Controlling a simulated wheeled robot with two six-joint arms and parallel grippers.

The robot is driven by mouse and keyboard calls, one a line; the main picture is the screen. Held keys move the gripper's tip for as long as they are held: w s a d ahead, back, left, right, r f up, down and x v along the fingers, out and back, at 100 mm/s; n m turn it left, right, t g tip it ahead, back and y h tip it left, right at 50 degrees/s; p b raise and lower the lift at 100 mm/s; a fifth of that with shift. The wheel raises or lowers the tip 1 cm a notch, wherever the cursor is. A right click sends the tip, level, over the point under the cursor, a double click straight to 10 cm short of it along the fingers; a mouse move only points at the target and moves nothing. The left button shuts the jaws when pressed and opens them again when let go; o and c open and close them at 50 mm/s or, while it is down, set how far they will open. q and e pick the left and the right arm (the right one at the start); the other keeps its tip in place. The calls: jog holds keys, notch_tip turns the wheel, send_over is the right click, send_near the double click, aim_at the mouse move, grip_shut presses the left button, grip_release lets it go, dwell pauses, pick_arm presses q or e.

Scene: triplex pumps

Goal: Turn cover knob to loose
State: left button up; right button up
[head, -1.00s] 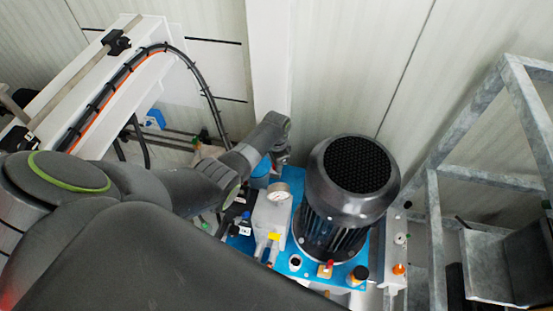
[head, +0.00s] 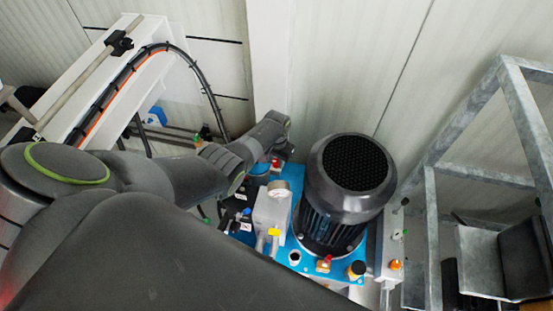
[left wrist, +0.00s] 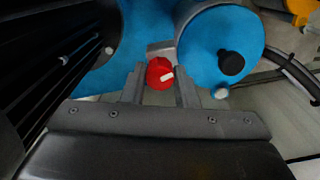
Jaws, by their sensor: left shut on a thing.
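A red round knob (left wrist: 160,74) with a white mark on its face sits between the two fingers of my left gripper (left wrist: 161,86), which is shut on it. In the head view, the left gripper (head: 275,158) is at the back left of the blue pump unit, with a bit of red at its tip. In the left wrist view, a round blue cylinder (left wrist: 212,35) with a black knob (left wrist: 231,62) stands just right of the fingers. My right gripper is not in view.
A large black motor (head: 348,180) stands on the blue base right of the gripper. A metal frame (head: 433,220) stands at the right. A wall is behind.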

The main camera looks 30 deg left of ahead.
aim_at(276, 161)
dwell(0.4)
pick_arm(q)
jog(key=o, duration=1)
jog(key=shift+r+p, duration=0.35)
jog(key=shift+r, duration=0.2)
notch_tip(276, 161, up, 6)
jog(key=shift+f+p, duration=0.25)
jog(key=shift+p, duration=0.9)
notch_tip(276, 161, up, 11)
jog(key=p, duration=0.1)
jog(key=shift+s+f, duration=0.1)
jog(key=shift+f, duration=0.05)
